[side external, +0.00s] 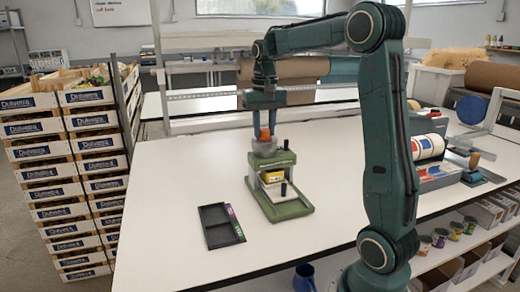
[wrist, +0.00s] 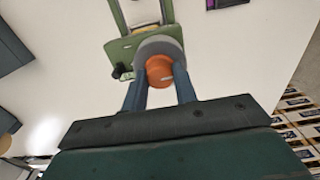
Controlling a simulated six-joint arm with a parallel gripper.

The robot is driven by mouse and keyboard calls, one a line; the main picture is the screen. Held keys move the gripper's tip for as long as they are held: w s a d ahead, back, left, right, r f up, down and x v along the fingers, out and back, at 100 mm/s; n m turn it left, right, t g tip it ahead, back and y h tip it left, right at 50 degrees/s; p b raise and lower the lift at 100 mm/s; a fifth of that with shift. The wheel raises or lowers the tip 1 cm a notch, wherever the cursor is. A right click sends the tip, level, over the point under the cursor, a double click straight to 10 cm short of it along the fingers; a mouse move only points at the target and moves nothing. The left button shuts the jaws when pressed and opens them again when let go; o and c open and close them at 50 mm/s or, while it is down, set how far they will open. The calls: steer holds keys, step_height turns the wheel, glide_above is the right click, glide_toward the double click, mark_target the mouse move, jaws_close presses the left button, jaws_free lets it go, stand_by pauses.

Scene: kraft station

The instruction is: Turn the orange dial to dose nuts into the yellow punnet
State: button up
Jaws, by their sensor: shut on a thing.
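The orange dial (wrist: 159,70) sits on top of a grey round hopper (wrist: 171,43) on the green dispenser (side external: 283,158). It also shows small in the side view (side external: 265,134). My gripper (wrist: 160,82) points down from above, with one finger on each side of the dial, shut on it. The yellow punnet (side external: 272,178) stands inside the dispenser frame under its head. The nuts cannot be made out, and the punnet's inside is hidden.
A black two-compartment tray (side external: 221,226) with purple and green labels lies left of the dispenser. A machine with label rolls (side external: 430,150) and a wooden-handled stamp (side external: 473,165) stand at the right. The white table (side external: 170,205) is clear around the dispenser.

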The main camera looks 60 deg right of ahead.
mark_target(264, 130)
steer(key=shift+r, duration=0.1)
steer(key=o, duration=1)
steer(key=shift+r, duration=0.1)
steer(key=shift+r, duration=6.75)
steer(key=shift+a, duration=0.1)
